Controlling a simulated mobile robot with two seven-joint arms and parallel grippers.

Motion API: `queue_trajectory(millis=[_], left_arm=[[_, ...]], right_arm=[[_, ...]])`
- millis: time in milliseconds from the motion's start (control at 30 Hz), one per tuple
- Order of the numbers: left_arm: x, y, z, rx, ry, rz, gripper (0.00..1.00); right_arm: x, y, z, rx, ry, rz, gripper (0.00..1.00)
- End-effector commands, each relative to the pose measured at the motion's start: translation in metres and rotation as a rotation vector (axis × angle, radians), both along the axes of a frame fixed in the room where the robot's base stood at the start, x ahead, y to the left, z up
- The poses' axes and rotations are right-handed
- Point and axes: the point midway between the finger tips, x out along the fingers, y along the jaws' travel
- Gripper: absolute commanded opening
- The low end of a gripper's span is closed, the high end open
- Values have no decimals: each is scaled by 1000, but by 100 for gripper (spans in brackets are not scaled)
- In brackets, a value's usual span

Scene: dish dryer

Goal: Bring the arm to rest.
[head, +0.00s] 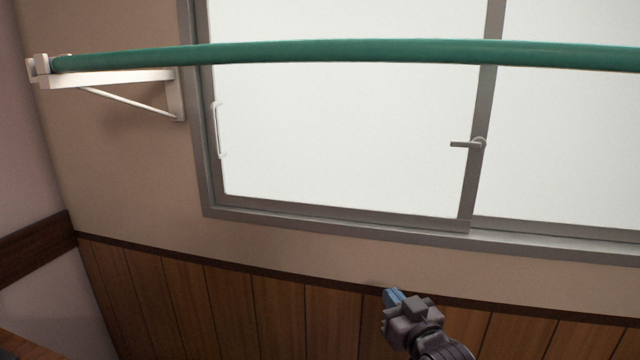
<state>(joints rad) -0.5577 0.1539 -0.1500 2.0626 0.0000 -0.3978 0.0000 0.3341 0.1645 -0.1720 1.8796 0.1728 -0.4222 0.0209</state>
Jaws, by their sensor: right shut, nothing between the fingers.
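My right gripper (393,297) shows at the bottom of the head view, right of the middle, in front of the wood panelling. It has blue fingertips and a grey body, and its arm comes in from the bottom edge. Its fingers are shut with nothing held between them. It points up and a little to the left. It touches nothing that I can see. My left gripper is not in the head view.
A green pole (330,53) runs across the top, held at the left by a white wall bracket (125,78). Behind it is a grey-framed window (340,140) with a handle (468,144). Wood panelling (230,300) covers the lower wall. The space around my right gripper looks clear.

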Motion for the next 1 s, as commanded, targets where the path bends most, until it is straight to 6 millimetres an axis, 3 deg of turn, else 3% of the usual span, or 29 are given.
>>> queue_trajectory(millis=[100, 367, 700, 900, 1000], left_arm=[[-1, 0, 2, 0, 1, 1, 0], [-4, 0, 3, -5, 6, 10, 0], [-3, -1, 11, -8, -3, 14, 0], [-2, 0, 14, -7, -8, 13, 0], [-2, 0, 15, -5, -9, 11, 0]], right_arm=[[-35, -24, -37, -51, 43, -55, 0], [-118, -69, -107, -133, 167, -151, 0], [-250, -114, -195, -172, 425, -242, 0], [-314, -128, -230, -182, 555, -274, 0], [-330, -131, -237, -185, 587, -281, 0]])
